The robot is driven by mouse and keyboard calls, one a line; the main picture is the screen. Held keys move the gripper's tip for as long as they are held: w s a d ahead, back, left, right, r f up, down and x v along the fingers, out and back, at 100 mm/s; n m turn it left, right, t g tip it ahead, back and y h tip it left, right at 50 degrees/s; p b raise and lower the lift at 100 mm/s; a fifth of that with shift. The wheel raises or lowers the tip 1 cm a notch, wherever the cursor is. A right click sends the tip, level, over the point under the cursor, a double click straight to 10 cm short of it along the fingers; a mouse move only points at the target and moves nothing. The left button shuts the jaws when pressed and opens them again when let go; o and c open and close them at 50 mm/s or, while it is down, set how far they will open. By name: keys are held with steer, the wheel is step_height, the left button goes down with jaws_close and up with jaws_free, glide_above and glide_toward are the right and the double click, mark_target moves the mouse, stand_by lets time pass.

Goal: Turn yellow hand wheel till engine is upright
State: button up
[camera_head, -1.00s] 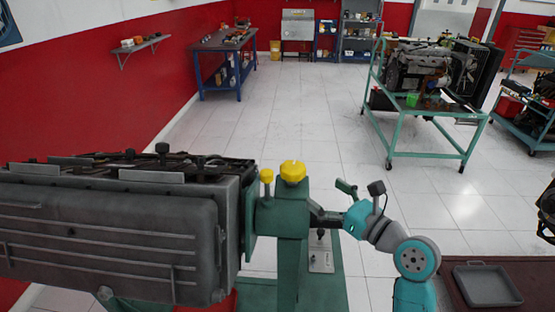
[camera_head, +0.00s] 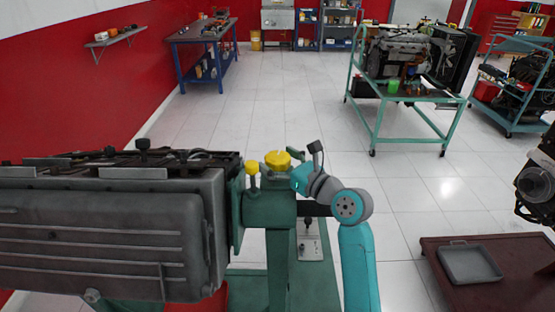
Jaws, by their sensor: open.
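The yellow hand wheel (camera_head: 277,160) sits on top of the green engine stand (camera_head: 268,209). A smaller yellow knob (camera_head: 252,168) is just left of it. The grey engine (camera_head: 105,232) is mounted on the stand's left side. It lies on its side, with its broad ribbed casing facing me and darker parts along its upper edge. My gripper (camera_head: 294,154) is open, close to the right side of the hand wheel. My wrist partly hides it, so I cannot tell whether its fingers touch the wheel.
A dark red table (camera_head: 435,267) with a grey tray (camera_head: 470,264) is at lower right. A green cart (camera_head: 430,98) carrying another engine stands behind, with a second cart (camera_head: 510,112) to its right. A blue workbench (camera_head: 202,40) is along the left wall. The middle floor is clear.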

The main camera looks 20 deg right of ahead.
steer(key=c, duration=1.2)
steer(key=shift+o, duration=0.2)
steer(key=shift+n+g+y, duration=0.3)
steer(key=shift+n+y, duration=0.1)
steer(key=shift+y, duration=0.1)
steer(key=n+g+y, duration=0.1)
steer(key=n+y, duration=0.1)
steer(key=shift+d+r+g+y, duration=0.1)
steer(key=shift+g+y, duration=0.2)
steer(key=shift+g, duration=0.1)
steer(key=n+g+y, duration=0.3)
steer(key=g, duration=0.1)
steer(key=shift+w+n+g+y, duration=0.1)
steer(key=shift+n+g+y, duration=0.2)
steer(key=shift+n+y, duration=0.1)
steer(key=n+g+y, duration=0.1)
steer(key=n+g, duration=0.2)
steer(key=g, duration=0.1)
steer(key=n+g+y, duration=0.1)
steer(key=n+g, duration=0.1)
steer(key=g, duration=0.2)
steer(key=shift+n+g, duration=0.3)
steer(key=shift+n, duration=0.1)
steer(key=shift+g, duration=0.4)
